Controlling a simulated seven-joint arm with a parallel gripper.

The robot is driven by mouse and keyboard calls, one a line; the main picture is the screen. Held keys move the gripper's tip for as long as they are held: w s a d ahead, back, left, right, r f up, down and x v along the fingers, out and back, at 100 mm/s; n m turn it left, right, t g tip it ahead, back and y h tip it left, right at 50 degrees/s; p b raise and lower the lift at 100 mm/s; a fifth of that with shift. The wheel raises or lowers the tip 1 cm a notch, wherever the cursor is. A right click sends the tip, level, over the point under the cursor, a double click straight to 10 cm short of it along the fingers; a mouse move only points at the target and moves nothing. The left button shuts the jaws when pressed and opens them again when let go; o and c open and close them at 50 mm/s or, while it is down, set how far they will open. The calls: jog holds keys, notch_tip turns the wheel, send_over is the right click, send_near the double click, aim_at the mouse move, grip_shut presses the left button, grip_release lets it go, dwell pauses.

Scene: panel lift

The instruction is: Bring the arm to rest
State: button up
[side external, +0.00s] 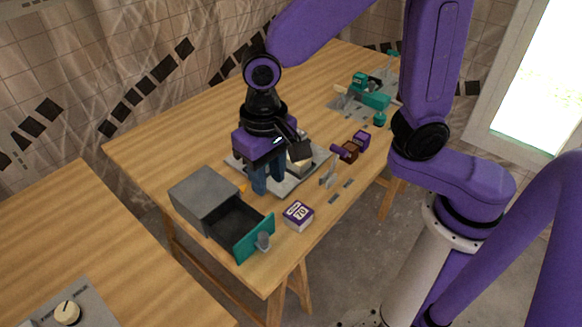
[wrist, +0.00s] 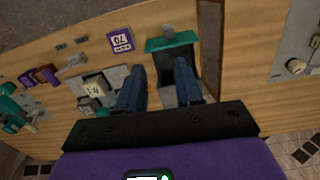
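My gripper (side external: 268,178) is purple with blue fingers pointing down. It hangs over the wooden table, by the near edge of a grey panel (side external: 240,163) and beside a grey drawer box (side external: 203,192). In the wrist view my gripper (wrist: 158,82) has its fingers apart, with nothing held between them. The drawer's teal front (side external: 255,238) is pulled out, and the drawer looks dark and empty inside. In the wrist view the drawer front (wrist: 172,41) lies beyond the fingertips. A pale block (wrist: 92,88) on the panel is partly hidden by my wrist in the side view.
A purple and white block marked 70 (side external: 298,215) sits right of the drawer. A lever (side external: 329,174) and brown and purple blocks (side external: 349,151) lie along the right edge. Teal fixtures (side external: 374,98) stand at the far end. A dial (side external: 68,312) is on the nearer table.

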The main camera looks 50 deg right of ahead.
jog(key=s+d+r+n, duration=0.2)
jog(key=s+d+n, duration=1.1)
jog(key=d, duration=0.3)
jog(key=shift+s+d, duration=0.2)
jog(key=shift+s, duration=0.35)
